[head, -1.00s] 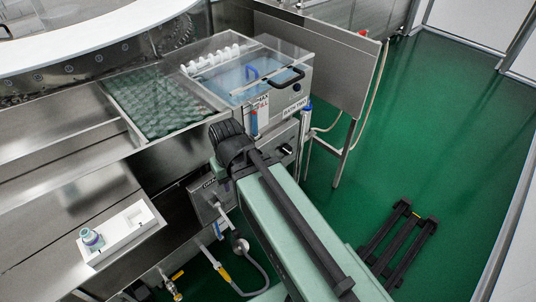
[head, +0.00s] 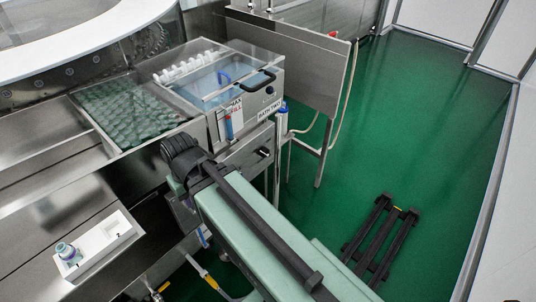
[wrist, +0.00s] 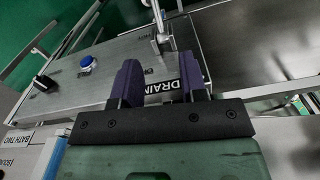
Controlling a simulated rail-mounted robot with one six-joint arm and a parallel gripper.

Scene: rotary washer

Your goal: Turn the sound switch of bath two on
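Bath two (head: 222,90) is a clear-lidded tank with a black handle and a "BATH TWO" label in the head view. Below it is a steel control panel (head: 243,153) with a black knob (head: 263,152). In the wrist view the panel (wrist: 95,88) carries a black knob (wrist: 45,82), a blue button (wrist: 87,63) and a "DRAIN" label. I cannot tell which control is the sound switch. My gripper (wrist: 159,68) is open and empty, its fingers apart over the "DRAIN" label. My arm hides it in the head view.
Pipes and a hose (head: 205,275) run below the panel. A white holder (head: 100,245) with a small bottle (head: 68,253) sits at the left. A steel side table (head: 295,65) stands behind the bath. Green floor (head: 410,130) is open at right, with a black rack (head: 380,240).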

